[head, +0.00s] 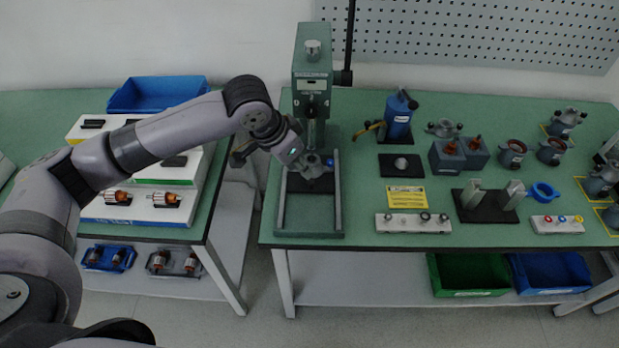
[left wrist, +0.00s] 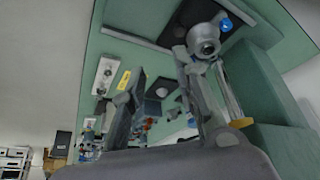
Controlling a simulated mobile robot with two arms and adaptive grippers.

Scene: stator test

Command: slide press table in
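The green press (head: 312,75) stands near the left end of the right-hand bench. Its table is a dark plate (head: 322,184) between grey rails (head: 281,205), at the rear under the ram. A grey round metal part (head: 312,163) sits on the plate; a grey part with a blue piece also shows in the left wrist view (left wrist: 206,42). My left gripper (head: 285,148) is beside the press at the plate's left rear, partly hidden by my wrist. In the left wrist view its fingers (left wrist: 160,72) are apart with nothing seen between them. Contact with the plate is unclear. My right gripper is out of view.
Right of the press are a blue bottle-like device (head: 399,117), a dark pad (head: 402,170), a yellow label (head: 407,197) and a white strip (head: 413,223). The left bench (head: 218,180) holds rotors and a blue bin (head: 158,93). A gap separates the benches.

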